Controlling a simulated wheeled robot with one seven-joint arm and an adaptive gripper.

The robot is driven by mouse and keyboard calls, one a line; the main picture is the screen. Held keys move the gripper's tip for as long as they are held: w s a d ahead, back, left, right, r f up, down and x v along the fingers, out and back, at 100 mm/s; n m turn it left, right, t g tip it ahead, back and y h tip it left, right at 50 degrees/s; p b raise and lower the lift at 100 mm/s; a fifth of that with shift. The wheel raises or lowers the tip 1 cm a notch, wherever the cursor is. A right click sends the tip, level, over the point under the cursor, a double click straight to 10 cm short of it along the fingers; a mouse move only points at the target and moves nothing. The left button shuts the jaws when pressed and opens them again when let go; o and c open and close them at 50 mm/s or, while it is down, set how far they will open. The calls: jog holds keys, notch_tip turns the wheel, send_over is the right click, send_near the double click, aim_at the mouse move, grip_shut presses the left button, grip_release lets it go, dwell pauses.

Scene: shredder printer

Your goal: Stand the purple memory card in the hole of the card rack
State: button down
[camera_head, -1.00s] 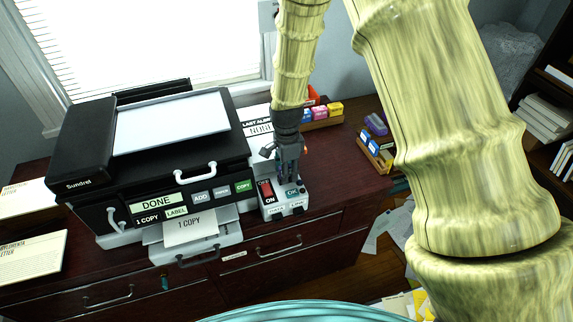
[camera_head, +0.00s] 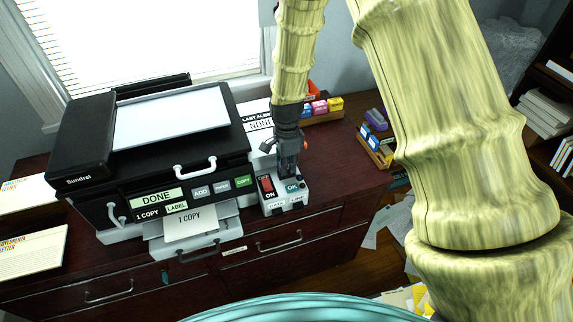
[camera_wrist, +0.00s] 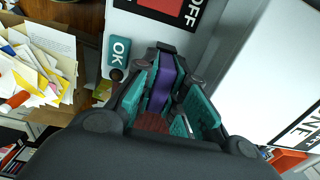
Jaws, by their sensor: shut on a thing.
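My gripper (camera_head: 287,172) is upright over the small white control box (camera_head: 285,205) beside the printer. It is shut on the purple memory card (camera_wrist: 163,85), which shows as a purple strip between the teal finger pads in the wrist view. There my gripper (camera_wrist: 168,90) is close to the box's OK button (camera_wrist: 118,52); I cannot tell whether the card touches the box. A wooden rack (camera_head: 368,146) with blue, yellow and dark pieces stands at the right end of the cabinet, away from my gripper. I cannot make out an empty hole in it.
The black printer (camera_head: 160,160) stands left of my gripper, with paper in its front tray. Another row of coloured blocks (camera_head: 320,108) stands behind my gripper. A purple object (camera_head: 375,117) lies behind the wooden rack. The dark cabinet top (camera_head: 335,150) is clear between box and rack.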

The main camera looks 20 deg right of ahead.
jog(key=shift+r+p, duration=0.55)
jog(key=shift+r, duration=0.05)
dwell(0.4)
jog(key=c, duration=2)
grip_release()
grip_shut()
jog(key=shift+r, duration=0.15)
jog(key=shift+r+p, duration=1.45)
jog(key=shift+r, duration=0.35)
jog(key=shift+f, duration=0.1)
